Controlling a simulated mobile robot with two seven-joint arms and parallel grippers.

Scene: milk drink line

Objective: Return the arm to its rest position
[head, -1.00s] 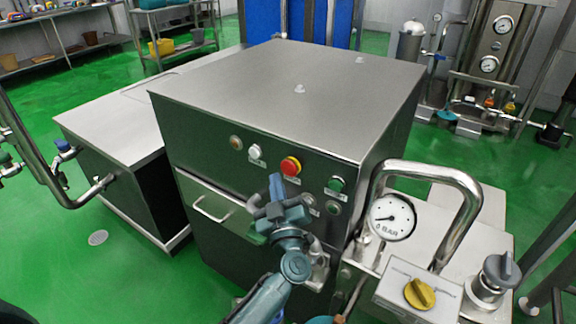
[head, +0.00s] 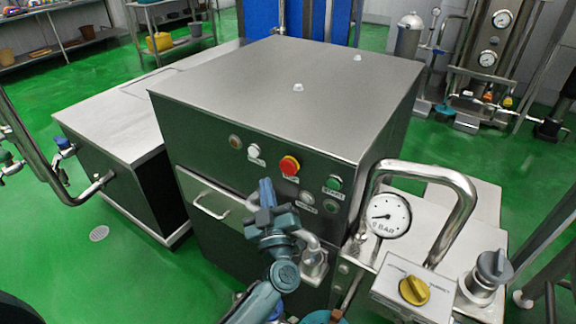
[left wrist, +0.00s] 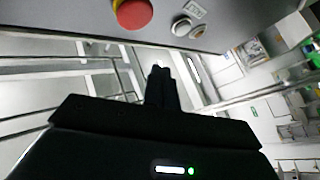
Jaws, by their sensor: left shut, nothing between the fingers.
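My left arm comes up from the bottom of the head view. Its gripper (head: 266,192) is shut and empty in front of the dark front face of the steel cabinet (head: 290,85), below and left of the red button (head: 290,165). In the left wrist view the closed fingers (left wrist: 160,85) show as a dark shape with nothing between them. The red button (left wrist: 133,12) appears above them there, apart from the fingers. My right gripper is not in view.
A pressure gauge (head: 389,215), a bent steel pipe (head: 455,190) and a yellow knob (head: 414,290) stand to the right of my arm. A drawer handle (head: 211,206) is to the left. Green floor (head: 60,240) is open at the left.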

